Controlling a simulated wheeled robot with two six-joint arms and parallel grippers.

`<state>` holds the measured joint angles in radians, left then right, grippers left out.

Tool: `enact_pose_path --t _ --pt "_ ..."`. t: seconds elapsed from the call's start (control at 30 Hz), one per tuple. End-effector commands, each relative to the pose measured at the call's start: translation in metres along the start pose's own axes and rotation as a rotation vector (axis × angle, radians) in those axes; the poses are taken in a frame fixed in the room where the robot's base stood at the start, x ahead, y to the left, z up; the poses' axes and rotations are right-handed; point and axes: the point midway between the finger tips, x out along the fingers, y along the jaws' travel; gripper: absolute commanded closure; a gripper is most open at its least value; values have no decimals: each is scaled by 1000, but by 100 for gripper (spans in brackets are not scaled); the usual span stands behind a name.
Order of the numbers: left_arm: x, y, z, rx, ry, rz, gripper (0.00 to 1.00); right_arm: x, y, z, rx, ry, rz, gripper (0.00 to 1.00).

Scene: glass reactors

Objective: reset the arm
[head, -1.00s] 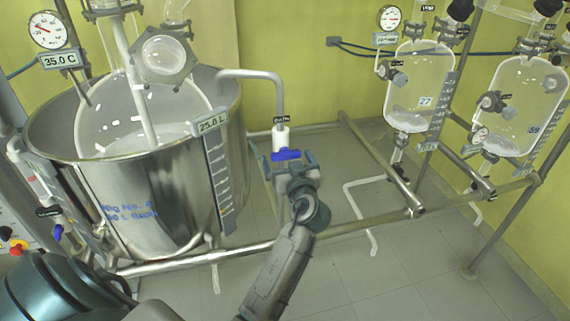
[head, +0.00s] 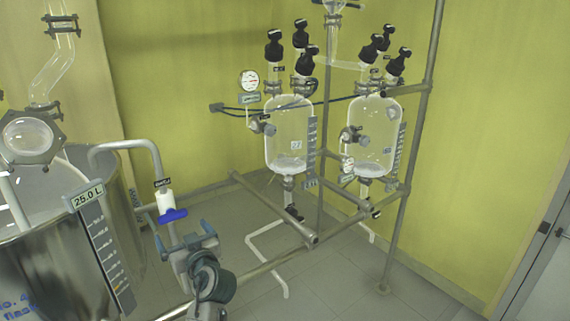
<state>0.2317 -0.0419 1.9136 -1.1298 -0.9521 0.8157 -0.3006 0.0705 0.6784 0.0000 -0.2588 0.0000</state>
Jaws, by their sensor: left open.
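My left gripper (head: 184,236) is at the lower left of the head view, with its fingers apart and nothing visible between them. It sits just below and slightly right of a valve with a blue handle (head: 173,216) on a white body. A narrow gap shows between the fingers and the handle; the depth between them is hard to tell. My left arm runs down from the gripper to the bottom edge. My right gripper is not in view.
A steel vessel (head: 40,275) with a 25.0 L scale (head: 105,250) stands at the left. A metal pipe (head: 125,145) bends down to the valve. Two glass reactors, one left (head: 289,140) and one right (head: 372,140), hang on a pipe frame (head: 395,235). Grey floor (head: 340,290) is clear at the front right.

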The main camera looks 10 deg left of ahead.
Motion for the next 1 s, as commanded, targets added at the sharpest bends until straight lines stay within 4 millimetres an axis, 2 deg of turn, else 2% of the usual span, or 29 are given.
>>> enact_pose_path --t 0.13,0.23,0.3,0.4,0.5,0.7,1.0 --pt "-16 -22 38 46 -106 14 2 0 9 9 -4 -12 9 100" --pt "-42 -49 84 113 -256 48 2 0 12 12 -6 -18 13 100" --pt "-69 -71 118 174 -381 92 2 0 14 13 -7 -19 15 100" --pt "-113 -100 159 269 -556 178 2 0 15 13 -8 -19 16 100" --pt "-155 -122 187 352 -702 275 2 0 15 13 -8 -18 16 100" --pt "-219 -152 212 466 -887 436 2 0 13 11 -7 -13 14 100" --pt "-292 -184 224 587 -1066 645 2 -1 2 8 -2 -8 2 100"
